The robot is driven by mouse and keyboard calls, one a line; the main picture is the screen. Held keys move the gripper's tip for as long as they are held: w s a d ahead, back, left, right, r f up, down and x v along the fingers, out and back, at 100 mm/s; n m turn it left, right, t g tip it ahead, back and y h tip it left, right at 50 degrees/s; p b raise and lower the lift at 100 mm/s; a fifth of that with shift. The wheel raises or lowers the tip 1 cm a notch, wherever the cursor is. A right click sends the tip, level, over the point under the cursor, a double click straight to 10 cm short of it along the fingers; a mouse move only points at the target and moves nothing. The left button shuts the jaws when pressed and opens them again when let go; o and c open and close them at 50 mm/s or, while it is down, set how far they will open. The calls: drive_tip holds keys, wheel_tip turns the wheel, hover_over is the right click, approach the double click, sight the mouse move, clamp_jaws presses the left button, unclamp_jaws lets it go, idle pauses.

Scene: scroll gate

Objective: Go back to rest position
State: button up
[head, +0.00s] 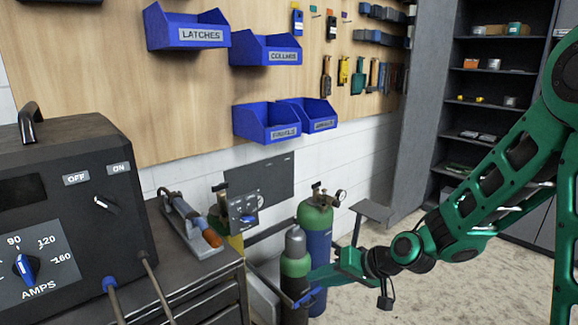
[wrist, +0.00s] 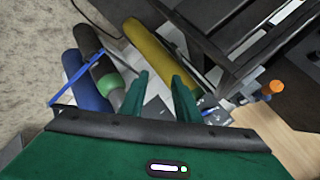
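My gripper (head: 318,274) is at the lower middle of the head view, at the end of my green arm, in front of the gas cylinders. In the wrist view its two green fingers (wrist: 160,82) stand apart, with nothing held between them. A grey cylinder with a green shoulder (head: 295,258) overlaps the fingertips in the head view; I cannot tell whether they touch. A blue cylinder with a green top (head: 315,222) stands just behind. The yellow cylinder (wrist: 148,45) lies beyond the fingers in the wrist view.
A welder box (head: 65,215) and a clamp-like tool (head: 190,225) sit on the dark cabinet (head: 215,285) at left. Blue bins (head: 187,28) hang on the pegboard. Dark shelves (head: 490,100) stand at back right. The floor (head: 390,255) is open at lower right.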

drive_tip(key=s+d+r+m+g+h, duration=0.15)
drive_tip(key=s+d+h, duration=0.35)
drive_tip(key=d, duration=0.7)
drive_tip(key=s+d+r+g+h, duration=0.1)
drive_tip(key=s+d+r+h, duration=0.15)
drive_tip(key=s+d, duration=0.7)
drive_tip(key=s+d+r+m+g, duration=0.1)
drive_tip(key=s+d+r+m, duration=0.1)
drive_tip(key=s+d, duration=0.3)
drive_tip(key=s+d+r+m+g, duration=0.2)
drive_tip(key=s+d, duration=0.3)
drive_tip(key=s, duration=0.5)
drive_tip(key=shift+d+r+m, duration=0.2)
drive_tip(key=shift+r+m, duration=0.15)
drive_tip(key=shift+r, duration=0.4)
